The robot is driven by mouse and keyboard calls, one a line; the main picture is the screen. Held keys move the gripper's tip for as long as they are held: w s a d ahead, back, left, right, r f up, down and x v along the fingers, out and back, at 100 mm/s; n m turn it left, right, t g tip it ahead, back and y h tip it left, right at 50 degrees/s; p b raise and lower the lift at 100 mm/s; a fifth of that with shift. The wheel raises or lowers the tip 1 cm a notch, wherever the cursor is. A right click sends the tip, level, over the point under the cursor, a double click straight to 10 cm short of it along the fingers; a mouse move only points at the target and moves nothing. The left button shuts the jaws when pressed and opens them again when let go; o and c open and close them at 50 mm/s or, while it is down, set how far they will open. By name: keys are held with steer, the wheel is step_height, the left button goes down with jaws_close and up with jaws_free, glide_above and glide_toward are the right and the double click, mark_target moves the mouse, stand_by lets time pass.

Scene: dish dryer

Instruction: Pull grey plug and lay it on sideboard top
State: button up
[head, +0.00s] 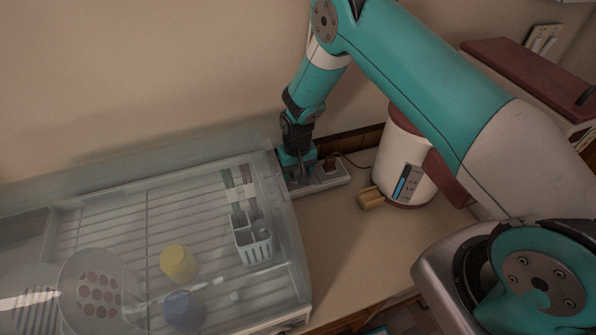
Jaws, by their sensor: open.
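A light power strip (333,178) lies on the sideboard top (345,235), against the wall and beside the dish dryer. My gripper (300,179) points down over the strip's left part, with its fingers open around or close to a socket there. The grey plug cannot be made out clearly; the fingers and the gripper body hide that spot. I cannot tell whether the fingers touch anything. A dark red plug (330,164) sits in the strip just right of my gripper, with a thin dark cord running right toward the white and red appliance.
The clear-covered dish dryer (290,240) stands close on the left, with a cutlery basket (252,243), cups and plates inside. The white and red appliance (401,165) and a small tan block (370,198) stand right. Free sideboard top lies in front of the strip.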

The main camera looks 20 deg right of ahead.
jaws_close()
steer(key=shift+r+p, duration=1.7)
steer(key=shift+r, duration=1.35)
